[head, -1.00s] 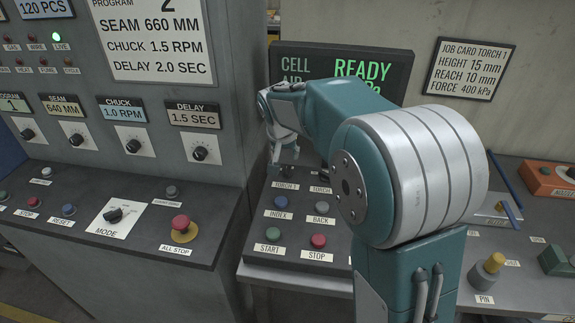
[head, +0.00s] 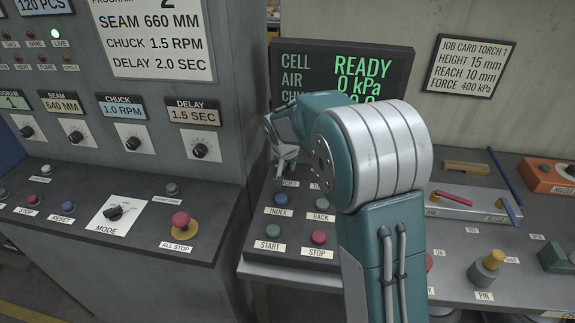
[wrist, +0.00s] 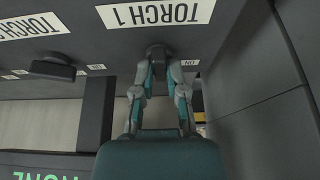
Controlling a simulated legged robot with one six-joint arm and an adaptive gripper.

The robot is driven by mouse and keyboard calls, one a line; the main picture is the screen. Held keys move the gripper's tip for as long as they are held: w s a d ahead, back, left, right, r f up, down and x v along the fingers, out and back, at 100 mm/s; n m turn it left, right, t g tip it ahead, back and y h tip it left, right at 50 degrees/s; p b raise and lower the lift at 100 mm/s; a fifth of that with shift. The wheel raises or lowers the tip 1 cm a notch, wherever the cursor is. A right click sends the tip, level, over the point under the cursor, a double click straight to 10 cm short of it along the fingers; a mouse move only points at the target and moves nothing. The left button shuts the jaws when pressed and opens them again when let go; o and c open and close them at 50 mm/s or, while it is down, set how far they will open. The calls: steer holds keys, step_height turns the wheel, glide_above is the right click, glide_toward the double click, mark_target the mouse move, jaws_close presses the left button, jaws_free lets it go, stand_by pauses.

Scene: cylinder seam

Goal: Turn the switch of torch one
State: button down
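The torch 1 switch (wrist: 157,56) is a dark knob at the upper middle of the wrist view, beside its white TORCH 1 label (wrist: 157,13). My gripper (wrist: 159,88) is open, with one finger on each side of the line to the knob. A gap shows between the fingers; I cannot tell whether they touch the knob. In the head view my gripper (head: 284,172) is low over the panel just behind the torch labels and hides the switch. The torch 2 switch (wrist: 52,70) stands to the left in the wrist view, clear of the fingers.
The READY display (head: 342,75) stands behind the panel. INDEX (head: 281,200), BACK (head: 325,202), START (head: 273,231) and STOP (head: 319,237) buttons lie in front of my gripper. A grey cabinet (head: 226,100) rises close on the left. My arm covers the panel's right side.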

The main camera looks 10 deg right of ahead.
steer(key=shift+n, duration=0.4)
steer(key=n+y, duration=0.1)
steer(key=n, duration=0.1)
steer(key=n+y, duration=0.1)
steer(key=n, duration=0.2)
steer(key=shift+d+f+t, duration=0.1)
steer(key=shift+d+t, duration=0.05)
steer(key=shift+t, duration=0.15)
steer(key=n+y, duration=0.1)
steer(key=n, duration=0.2)
steer(key=n+g+y, duration=0.1)
steer(key=n, duration=0.2)
steer(key=shift+d, duration=0.1)
steer(key=shift+y, duration=0.3)
steer(key=c, duration=0.7)
jaws_free()
steer(key=shift+w, duration=0.1)
